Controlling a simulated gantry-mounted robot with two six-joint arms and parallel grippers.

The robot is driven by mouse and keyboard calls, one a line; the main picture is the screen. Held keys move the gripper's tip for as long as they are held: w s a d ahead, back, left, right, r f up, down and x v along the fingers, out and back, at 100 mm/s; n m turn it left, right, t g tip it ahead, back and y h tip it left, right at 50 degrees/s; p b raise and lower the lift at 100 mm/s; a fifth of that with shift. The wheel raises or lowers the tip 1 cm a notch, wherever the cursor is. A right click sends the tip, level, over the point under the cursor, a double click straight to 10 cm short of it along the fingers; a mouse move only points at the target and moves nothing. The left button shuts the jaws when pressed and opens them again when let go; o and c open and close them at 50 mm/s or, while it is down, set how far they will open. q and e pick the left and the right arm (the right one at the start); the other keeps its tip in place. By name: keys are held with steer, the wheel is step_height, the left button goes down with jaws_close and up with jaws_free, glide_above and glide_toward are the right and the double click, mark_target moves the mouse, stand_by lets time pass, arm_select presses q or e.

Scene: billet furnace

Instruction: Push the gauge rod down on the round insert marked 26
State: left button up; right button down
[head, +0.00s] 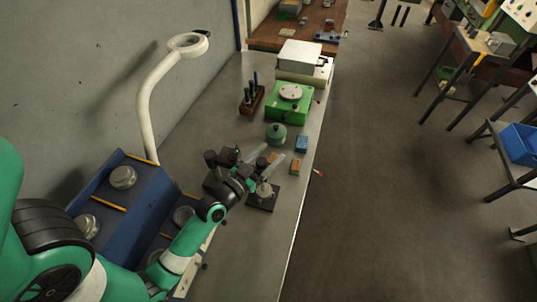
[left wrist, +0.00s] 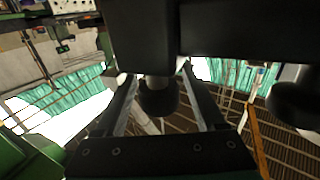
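My left gripper (head: 274,168) is over the bench, its two pale fingers apart. In the left wrist view the fingers (left wrist: 164,98) also stand apart, with a dark rounded shape (left wrist: 158,98) seen between them; I cannot tell what it is or whether they touch it. A dark square plate (head: 262,203) with a pale round piece (head: 265,189) on it lies just below the gripper in the head view. I cannot make out a number 26, and I cannot clearly pick out the gauge rod. My right gripper is not in view.
Near the gripper are a green round pot (head: 276,134), a small blue block (head: 301,144) and an orange-brown block (head: 295,167). Farther back stand a green box (head: 290,105) and a wooden tool rack (head: 252,99). A blue sloped unit (head: 127,205) and a white lamp (head: 150,105) stand left.

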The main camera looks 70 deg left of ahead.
mark_target(258, 165)
arm_select(q)
steer(key=v, duration=0.2)
steer(key=b+v, duration=0.1)
steer(key=v, duration=0.1)
steer(key=b+v, duration=0.1)
steer(key=v, duration=0.1)
steer(key=shift+s+d+f, duration=0.15)
steer(key=shift+s+f, duration=0.1)
steer(key=shift+s, duration=0.1)
steer(key=shift+s+d+r+b, duration=0.2)
steer(key=shift+s+d+b, duration=0.1)
steer(key=shift+s, duration=0.1)
steer(key=shift+a, duration=0.1)
